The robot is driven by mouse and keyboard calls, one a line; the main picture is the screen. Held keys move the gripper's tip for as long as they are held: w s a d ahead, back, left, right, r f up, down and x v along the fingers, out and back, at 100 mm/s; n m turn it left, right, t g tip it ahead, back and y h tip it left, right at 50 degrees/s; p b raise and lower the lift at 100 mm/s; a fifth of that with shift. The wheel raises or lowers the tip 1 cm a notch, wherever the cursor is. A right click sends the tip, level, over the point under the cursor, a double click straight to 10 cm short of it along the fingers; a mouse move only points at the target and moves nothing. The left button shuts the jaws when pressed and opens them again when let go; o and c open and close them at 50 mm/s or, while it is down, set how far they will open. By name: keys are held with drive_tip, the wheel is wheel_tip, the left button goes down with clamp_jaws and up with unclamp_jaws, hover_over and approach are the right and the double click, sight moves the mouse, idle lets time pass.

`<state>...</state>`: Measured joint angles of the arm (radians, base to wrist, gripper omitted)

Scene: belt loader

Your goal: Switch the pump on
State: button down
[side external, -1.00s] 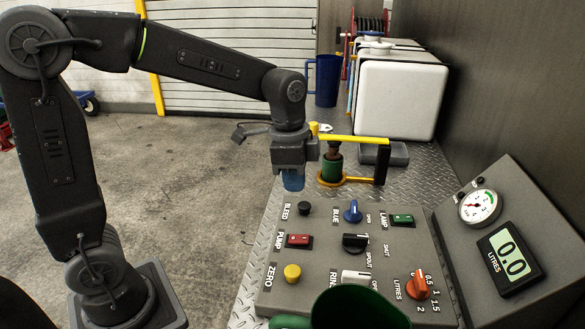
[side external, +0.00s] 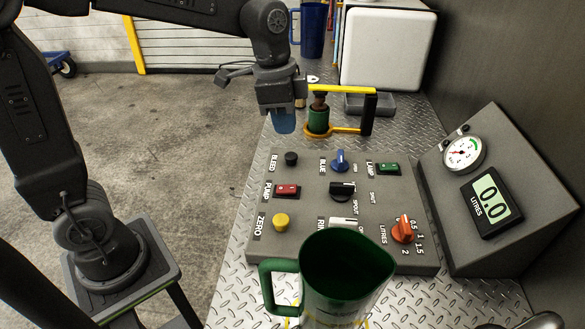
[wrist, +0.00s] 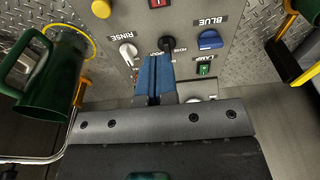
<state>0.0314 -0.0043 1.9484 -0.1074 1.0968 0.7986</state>
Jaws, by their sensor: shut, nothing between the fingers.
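The pump switch (side external: 287,189) is a red rocker beside the word PUMP on the grey control panel (side external: 262,238). It also shows cut off at the top edge of the wrist view (wrist: 158,2). I cannot tell which way the rocker is tipped. My gripper (side external: 284,121) has blue fingertips pointing down, closed together and empty. It hangs above the far left part of the panel, beyond the black BLEED button (side external: 291,158), and does not touch the switch. In the wrist view the closed fingertips (wrist: 155,75) appear over the panel.
The yellow ZERO button (side external: 281,223), blue knob (side external: 340,160) and green LAMP switch (side external: 388,168) are on the panel. A green jug (side external: 345,275) stands in front. A yellow-handled valve (side external: 318,121) is close right of my gripper. The display (side external: 491,202) reads 0.0.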

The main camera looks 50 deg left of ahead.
sight(290, 188)
drive_tip(key=f, duration=0.4)
drive_tip(key=w+d+f, duration=0.1)
drive_tip(key=f, duration=0.9)
drive_tip(key=shift+w+d, duration=0.2)
drive_tip(key=shift+w+d+f+g, duration=0.1)
drive_tip(key=shift+f+g, duration=0.1)
drive_tip(key=shift+g, duration=0.1)
drive_tip(key=shift+s+a+r, duration=0.35)
drive_tip(key=shift+s+a, duration=0.2)
drive_tip(key=shift+s, duration=0.05)
wheel_tip(290, 188, up, 14)
drive_tip(key=s+a, duration=0.1)
drive_tip(key=shift+s+a, duration=0.15)
drive_tip(key=shift+a, duration=0.05)
